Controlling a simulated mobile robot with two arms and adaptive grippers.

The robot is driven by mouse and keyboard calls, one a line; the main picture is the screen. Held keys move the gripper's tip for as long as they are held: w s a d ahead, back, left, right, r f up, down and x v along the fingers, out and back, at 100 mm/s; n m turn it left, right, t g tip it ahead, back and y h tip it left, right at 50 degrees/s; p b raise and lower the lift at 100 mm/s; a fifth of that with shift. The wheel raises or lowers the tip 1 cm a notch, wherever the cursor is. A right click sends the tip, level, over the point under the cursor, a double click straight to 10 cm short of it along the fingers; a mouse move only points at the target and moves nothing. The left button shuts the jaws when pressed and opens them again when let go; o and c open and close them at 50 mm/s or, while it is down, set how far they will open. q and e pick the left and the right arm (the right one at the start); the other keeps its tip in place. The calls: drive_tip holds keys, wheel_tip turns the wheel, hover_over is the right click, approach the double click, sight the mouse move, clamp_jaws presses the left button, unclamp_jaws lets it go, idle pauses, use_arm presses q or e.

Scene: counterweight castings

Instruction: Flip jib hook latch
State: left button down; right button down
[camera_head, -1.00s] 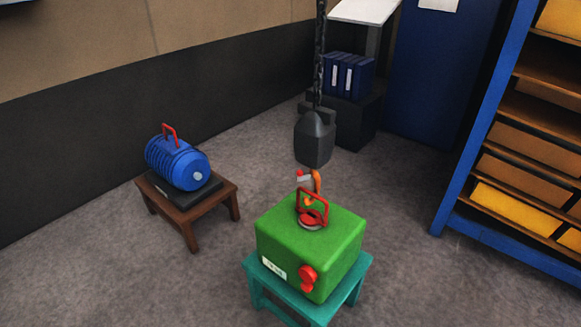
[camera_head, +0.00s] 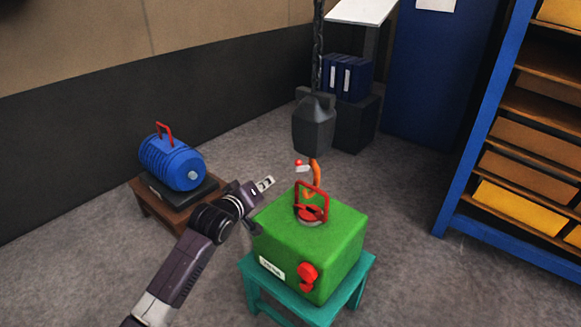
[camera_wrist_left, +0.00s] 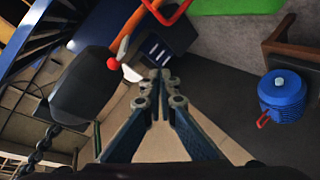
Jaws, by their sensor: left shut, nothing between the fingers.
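The jib hook (camera_head: 317,178) is orange and hangs under a dark hook block (camera_head: 314,122). Its latch (camera_head: 304,168) is a small grey lever with a red knob, sticking out to the left. In the left wrist view the hook (camera_wrist_left: 131,26) and the red-knobbed latch (camera_wrist_left: 113,63) show above and left of the fingertips. The hook's lower end overlaps the red handle (camera_head: 311,186) of the green casting (camera_head: 300,250); I cannot tell if it passes through. My left gripper (camera_head: 266,183) is shut, empty, left of the hook and apart from it. My right gripper is not in view.
The green casting sits on a teal stool (camera_head: 318,312). A blue ribbed casting (camera_head: 170,163) with a red handle is on a brown stool (camera_head: 146,200) at left. A chain (camera_head: 317,50) holds the block. A blue shelf rack (camera_head: 481,135) stands at right; the floor between is clear.

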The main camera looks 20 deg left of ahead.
use_arm(q)
wheel_tip(320, 180, up, 8)
drive_tip(key=d+t, duration=0.1)
drive_tip(key=shift+r+n+h, duration=0.15)
drive_tip(key=shift+n+h, duration=0.15)
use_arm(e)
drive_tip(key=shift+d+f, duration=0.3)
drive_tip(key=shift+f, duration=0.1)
use_arm(q)
drive_tip(key=shift+s, duration=0.1)
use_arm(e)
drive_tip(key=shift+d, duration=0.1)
use_arm(q)
drive_tip(key=a+x, duration=0.1)
drive_tip(key=x, duration=0.9)
drive_tip(key=d, duration=0.1)
drive_tip(key=s+d+f, duration=0.1)
drive_tip(key=s+d+f+p, duration=0.1)
drive_tip(key=shift+d, duration=0.35)
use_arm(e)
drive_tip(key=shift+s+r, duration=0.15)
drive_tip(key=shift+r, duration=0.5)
